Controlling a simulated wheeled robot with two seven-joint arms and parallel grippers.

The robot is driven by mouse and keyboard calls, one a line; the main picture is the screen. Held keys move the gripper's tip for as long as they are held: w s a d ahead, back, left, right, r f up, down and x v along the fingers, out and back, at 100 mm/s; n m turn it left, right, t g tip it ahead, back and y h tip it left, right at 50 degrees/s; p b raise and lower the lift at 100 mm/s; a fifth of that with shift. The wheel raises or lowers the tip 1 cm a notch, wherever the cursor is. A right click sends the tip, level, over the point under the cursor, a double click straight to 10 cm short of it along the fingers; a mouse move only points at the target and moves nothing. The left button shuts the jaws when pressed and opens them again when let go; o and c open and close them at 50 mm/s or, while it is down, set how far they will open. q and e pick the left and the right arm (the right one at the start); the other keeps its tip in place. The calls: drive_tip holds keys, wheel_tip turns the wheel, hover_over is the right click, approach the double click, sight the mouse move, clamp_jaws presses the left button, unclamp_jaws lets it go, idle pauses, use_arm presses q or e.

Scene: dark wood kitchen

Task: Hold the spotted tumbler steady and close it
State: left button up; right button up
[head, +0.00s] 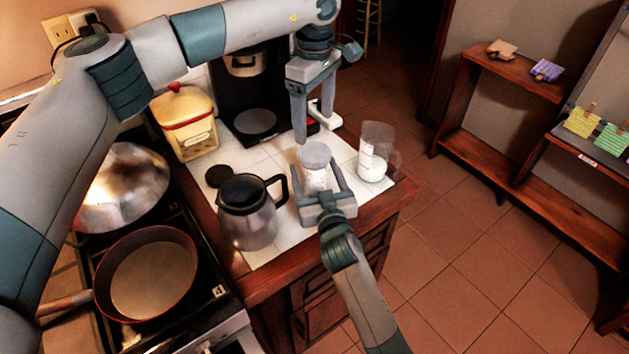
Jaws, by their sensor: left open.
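The tumbler (314,179), pale with faint spots, stands upright on the white tiled counter. Its round top (314,155) looks grey, and I cannot tell whether that is a lid or an open mouth. My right gripper (314,166) comes from the front with a finger on each side of the tumbler; whether both fingers touch it is unclear. Its palm hides the tumbler's lower part. My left gripper (314,127) is open and points down, just above and behind the tumbler, with nothing seen between its fingers.
A clear measuring jug (374,158) with white contents stands right of the tumbler. A steel coffee pot (247,216) is at the left, with a dark round piece (229,176) behind it. A coffee maker (255,95) and yellow canister (185,125) stand at the back. A pan (152,279) is on the stove.

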clamp_jaws()
use_arm(q)
drive_tip(key=n, duration=1.7)
drive_tip(key=shift+n, duration=0.4)
drive_tip(key=n, duration=0.8)
drive_tip(key=shift+n, duration=0.3)
use_arm(e)
drive_tip(key=shift+f, duration=0.1)
use_arm(q)
drive_tip(key=n, duration=0.5)
